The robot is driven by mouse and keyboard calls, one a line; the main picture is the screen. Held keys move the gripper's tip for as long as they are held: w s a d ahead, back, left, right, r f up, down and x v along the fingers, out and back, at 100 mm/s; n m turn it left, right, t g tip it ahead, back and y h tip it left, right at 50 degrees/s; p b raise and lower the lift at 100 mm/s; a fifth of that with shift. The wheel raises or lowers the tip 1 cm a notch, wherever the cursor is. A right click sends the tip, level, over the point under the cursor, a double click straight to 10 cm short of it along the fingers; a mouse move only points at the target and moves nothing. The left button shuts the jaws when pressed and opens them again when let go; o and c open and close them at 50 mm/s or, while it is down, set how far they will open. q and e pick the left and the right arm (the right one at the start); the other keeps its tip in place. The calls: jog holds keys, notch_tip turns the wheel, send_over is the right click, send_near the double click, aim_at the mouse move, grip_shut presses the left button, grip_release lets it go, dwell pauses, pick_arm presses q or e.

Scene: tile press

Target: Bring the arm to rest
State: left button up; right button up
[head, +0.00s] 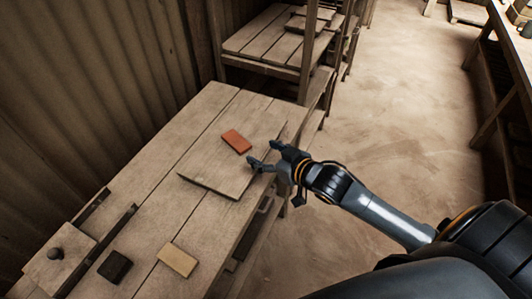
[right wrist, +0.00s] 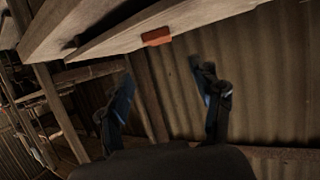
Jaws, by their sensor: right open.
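My right gripper (head: 262,154) is open and empty at the right edge of the wooden table, beside a raised board. Its two fingers also show spread apart in the right wrist view (right wrist: 162,92), with nothing between them. A red-orange tile (head: 236,141) lies flat on the board, a short way left of the fingertips and apart from them. The tile (right wrist: 156,37) also shows at the board's edge in the right wrist view. My left gripper is not in view.
The board (head: 215,174) rests on the wooden table (head: 190,165). A tan tile (head: 178,260), a dark block (head: 114,267) and a wooden press with a knob (head: 56,254) are at the near left. A shelf (head: 262,30) stands behind. Open floor (head: 400,110) lies to the right.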

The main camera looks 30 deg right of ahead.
jog(key=shift+s, duration=0.1)
dwell(0.4)
jog(key=s+a+f+g+h, duration=0.1)
jog(key=s+f+g, duration=0.2)
jog(key=s, duration=0.5)
jog(key=s+a+f+m+g+h, duration=0.1)
jog(key=s+f+g, duration=0.25)
jog(key=s, duration=0.45)
jog(key=s+f+g+h, duration=0.1)
jog(key=s+f+g, duration=0.2)
jog(key=s, duration=0.5)
notch_tip(320, 180, down, 26)
jog(key=s+g, duration=0.1)
jog(key=g, duration=0.1)
jog(key=s+d+f, duration=0.2)
jog(key=s+f, duration=1.4)
jog(key=s, duration=0.1)
jog(key=shift+d+g+h, duration=0.3)
jog(key=shift+g, duration=0.05)
